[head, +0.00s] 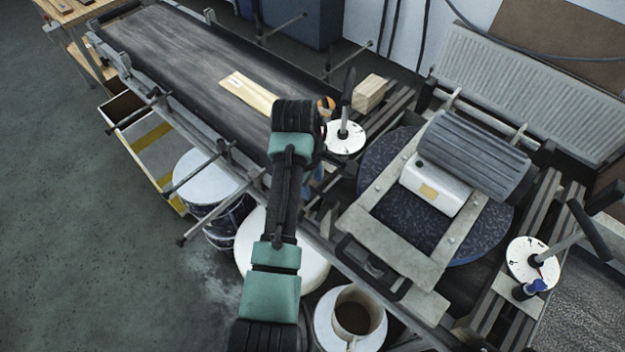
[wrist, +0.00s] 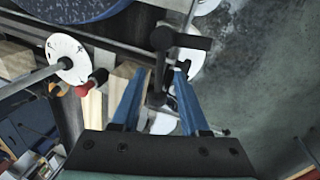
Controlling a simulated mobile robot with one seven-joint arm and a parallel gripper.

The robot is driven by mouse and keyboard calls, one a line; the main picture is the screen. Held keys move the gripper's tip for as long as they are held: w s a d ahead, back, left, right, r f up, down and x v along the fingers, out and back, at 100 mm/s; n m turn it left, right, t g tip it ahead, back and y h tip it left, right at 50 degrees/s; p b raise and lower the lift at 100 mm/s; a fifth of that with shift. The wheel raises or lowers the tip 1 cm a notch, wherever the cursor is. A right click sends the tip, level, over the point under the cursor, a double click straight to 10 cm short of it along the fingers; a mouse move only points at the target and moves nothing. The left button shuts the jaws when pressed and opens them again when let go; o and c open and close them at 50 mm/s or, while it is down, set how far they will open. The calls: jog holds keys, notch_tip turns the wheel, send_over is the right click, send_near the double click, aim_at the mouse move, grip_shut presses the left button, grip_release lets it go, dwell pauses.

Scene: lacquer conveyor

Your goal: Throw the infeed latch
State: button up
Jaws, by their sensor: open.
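Two white dials carry levers with dark grips. One dial (head: 345,136) stands beside the belt's end, its lever (head: 347,95) pointing up; the other dial (head: 533,262) is at the right. I cannot read which is labelled infeed. In the wrist view a white dial with a lever rod (wrist: 38,76) shows at the left, a red knob beside it, apart from my fingers. My gripper (wrist: 166,84) is open. A dark T-shaped post (wrist: 163,62) shows between and beyond the blue fingers; contact is not visible. In the head view my arm mostly hides the gripper.
A pale board (head: 248,92) lies on the dark conveyor belt (head: 180,50). Guide rods stick out along its near side. A wood block (head: 370,92) sits behind the near dial. A grey ribbed roller (head: 475,155) stands over a blue disc. Drums and a cup (head: 352,318) stand below.

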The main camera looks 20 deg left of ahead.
jog(key=shift+w+f, duration=0.15)
jog(key=shift+f, duration=0.4)
grip_shut()
dwell(1.1)
